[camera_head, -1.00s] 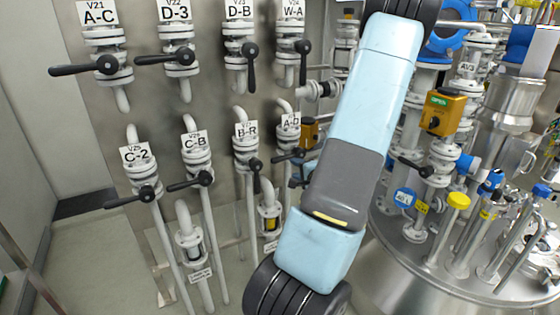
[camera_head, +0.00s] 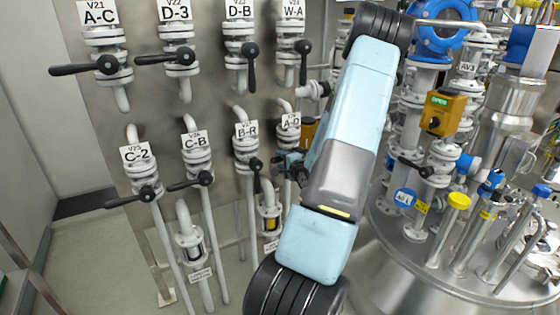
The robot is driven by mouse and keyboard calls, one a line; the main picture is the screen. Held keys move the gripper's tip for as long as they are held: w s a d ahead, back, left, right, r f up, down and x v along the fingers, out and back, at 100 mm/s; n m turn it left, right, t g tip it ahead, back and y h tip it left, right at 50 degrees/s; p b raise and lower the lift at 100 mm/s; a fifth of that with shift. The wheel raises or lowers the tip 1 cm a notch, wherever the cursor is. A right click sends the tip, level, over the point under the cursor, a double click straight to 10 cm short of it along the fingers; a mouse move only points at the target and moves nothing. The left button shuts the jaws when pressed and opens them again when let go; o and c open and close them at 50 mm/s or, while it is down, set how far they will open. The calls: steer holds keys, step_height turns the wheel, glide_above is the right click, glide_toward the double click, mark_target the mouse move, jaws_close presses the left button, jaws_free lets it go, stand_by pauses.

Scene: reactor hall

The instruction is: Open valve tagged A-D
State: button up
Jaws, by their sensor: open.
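The tag A-D (camera_head: 290,121) hangs on a white valve in the lower row of the wall panel, at its right end. The valve body below the tag is mostly covered by my arm and gripper. My gripper (camera_head: 288,163) shows as a small dark shape left of my arm, at the height of the A-D valve's handle. It is open. The black handle cannot be told apart from the gripper here, and I cannot tell whether they touch.
Valve B-R (camera_head: 247,158) stands close to the left, its black handle hanging down. Valves C-B (camera_head: 196,165) and C-2 (camera_head: 137,172) are farther left. Valve W-A (camera_head: 291,45) is above. A steel vessel with an orange actuator (camera_head: 442,113) and pipes stands to the right.

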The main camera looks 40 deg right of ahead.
steer(key=shift+w+d+f, duration=0.1)
steer(key=shift+w+d, duration=0.05)
steer(key=shift+w, duration=0.55)
jaws_close()
